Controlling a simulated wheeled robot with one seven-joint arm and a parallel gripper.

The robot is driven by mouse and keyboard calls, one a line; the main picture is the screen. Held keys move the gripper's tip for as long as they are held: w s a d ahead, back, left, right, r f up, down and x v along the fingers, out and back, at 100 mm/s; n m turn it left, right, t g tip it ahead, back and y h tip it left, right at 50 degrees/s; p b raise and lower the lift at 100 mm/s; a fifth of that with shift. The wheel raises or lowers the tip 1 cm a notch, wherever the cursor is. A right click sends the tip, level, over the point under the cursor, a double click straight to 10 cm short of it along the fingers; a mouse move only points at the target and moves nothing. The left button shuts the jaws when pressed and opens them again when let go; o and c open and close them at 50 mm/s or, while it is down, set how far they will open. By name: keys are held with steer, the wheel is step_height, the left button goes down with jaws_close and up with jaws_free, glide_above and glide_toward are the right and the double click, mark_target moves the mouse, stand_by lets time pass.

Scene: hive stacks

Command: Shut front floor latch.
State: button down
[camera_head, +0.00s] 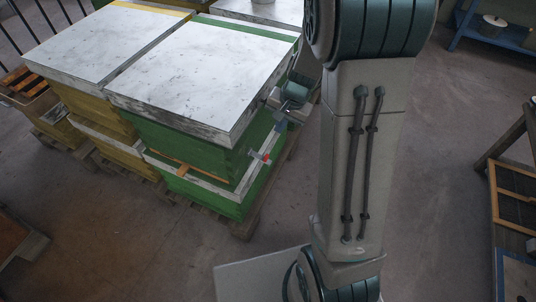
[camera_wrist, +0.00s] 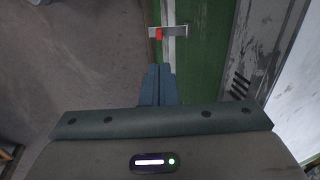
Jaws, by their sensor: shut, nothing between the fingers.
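The front floor latch (camera_head: 259,156) is a small pale metal bar with a red tab, low on the green hive (camera_head: 237,197), near its front right corner. In the wrist view the latch (camera_wrist: 177,31) lies across a pale strip at the top, with its red tab toward the left end. My gripper (camera_head: 281,126) is beside the hive's right face, above and to the right of the latch. In the wrist view my gripper (camera_wrist: 159,67) has its fingers together and empty, pointing at the latch with a gap between. Whether the fingers touch the hive wall cannot be told.
A yellow hive (camera_head: 93,107) stands close on the left of the green one. Both rest on wooden pallets (camera_head: 243,228). A wooden rack (camera_head: 513,185) stands at the right edge. The floor (camera_head: 130,235) in front of the hives is mostly clear.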

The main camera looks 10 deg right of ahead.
mark_target(267, 156)
steer(key=b+x, duration=0.1)
steer(key=x, duration=0.4)
steer(key=b+x, duration=0.2)
steer(key=x, duration=0.3)
steer(key=b+x, duration=0.1)
steer(key=x, duration=0.4)
steer(key=shift+w+d+f, duration=0.2)
steer(key=shift+w+d, duration=0.05)
steer(key=shift+d, duration=0.1)
